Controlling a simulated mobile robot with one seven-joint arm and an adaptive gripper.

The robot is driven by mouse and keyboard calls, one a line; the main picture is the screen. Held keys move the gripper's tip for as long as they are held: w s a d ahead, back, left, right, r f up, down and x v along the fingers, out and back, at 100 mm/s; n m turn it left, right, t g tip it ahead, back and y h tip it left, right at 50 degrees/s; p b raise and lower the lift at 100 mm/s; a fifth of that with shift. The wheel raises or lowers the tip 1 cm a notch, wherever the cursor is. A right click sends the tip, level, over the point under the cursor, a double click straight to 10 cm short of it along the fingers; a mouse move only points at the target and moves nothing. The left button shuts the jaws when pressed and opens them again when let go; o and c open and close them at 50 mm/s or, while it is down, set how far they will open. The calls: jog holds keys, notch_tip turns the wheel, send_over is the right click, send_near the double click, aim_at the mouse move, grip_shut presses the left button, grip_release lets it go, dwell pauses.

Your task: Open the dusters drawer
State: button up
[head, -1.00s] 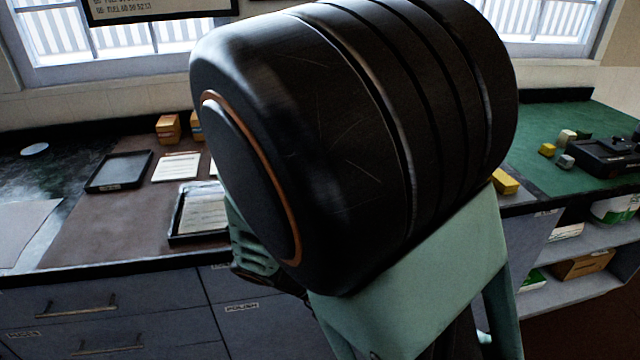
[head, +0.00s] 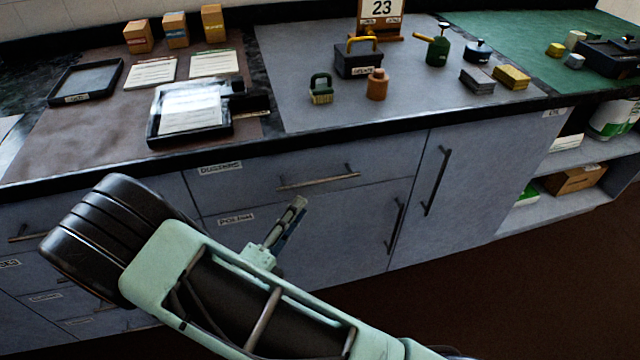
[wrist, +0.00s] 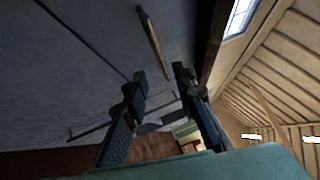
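The dusters drawer (head: 270,165) is a grey drawer front under the counter's black edge, with a label at its upper left that seems to read "DUSTERS". It looks shut, flush with the cabinet. Its bar handle (head: 318,180) is free. My gripper (head: 298,204) is in front of the cabinet, a little below and left of that handle and apart from it. In the wrist view my gripper (wrist: 160,76) has its two fingers apart with nothing between them. A bar handle (wrist: 152,42), apparently the drawer's, lies beyond the fingertips.
A polish-labelled front (head: 236,218) is below the drawer. Cupboard doors with upright handles (head: 435,180) stand to the right. The counter holds a black tray (head: 150,136), a toolbox (head: 358,62) and several small items. Open shelves (head: 560,205) are at far right. Brown floor lies clear in front.

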aim_at(319, 180)
jog(key=b+x, duration=0.1)
jog(key=x, duration=0.8)
jog(key=shift+w+d, duration=0.3)
grip_shut()
